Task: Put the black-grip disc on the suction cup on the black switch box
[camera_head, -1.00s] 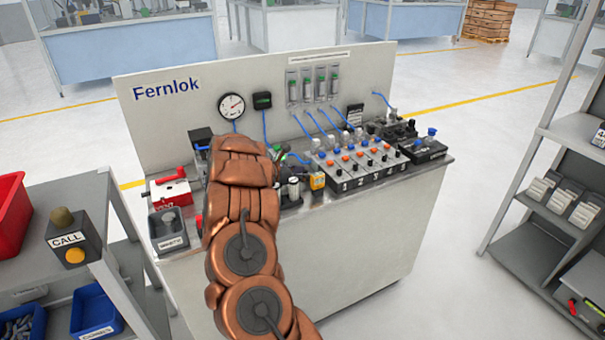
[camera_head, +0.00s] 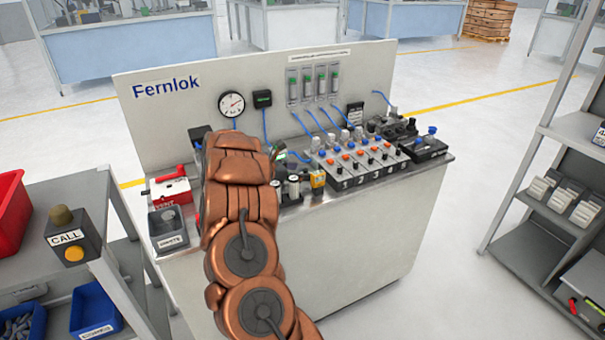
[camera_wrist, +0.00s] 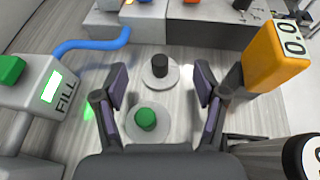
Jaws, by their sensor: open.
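The black-grip disc (camera_wrist: 173,79) is a pale round disc with a dark knob, lying on the grey bench top in the wrist view. My gripper (camera_wrist: 161,72) is open, its fingers at the left and right of this disc with gaps showing. A green-grip disc (camera_wrist: 146,121) lies nearer, also between the fingers. In the head view my arm hides the gripper and both discs. A black box (camera_head: 424,151) with a blue-topped part (camera_head: 432,132) stands at the bench's right end; I cannot tell whether that part is the suction cup.
In the wrist view a FILL box (camera_wrist: 40,88) with a blue hose (camera_wrist: 92,43) is at left, and a yellow 0.0 readout box (camera_wrist: 270,60) at right. Grey valve blocks (camera_head: 350,181) stand right of my arm. A red vent box (camera_head: 172,192) is at left.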

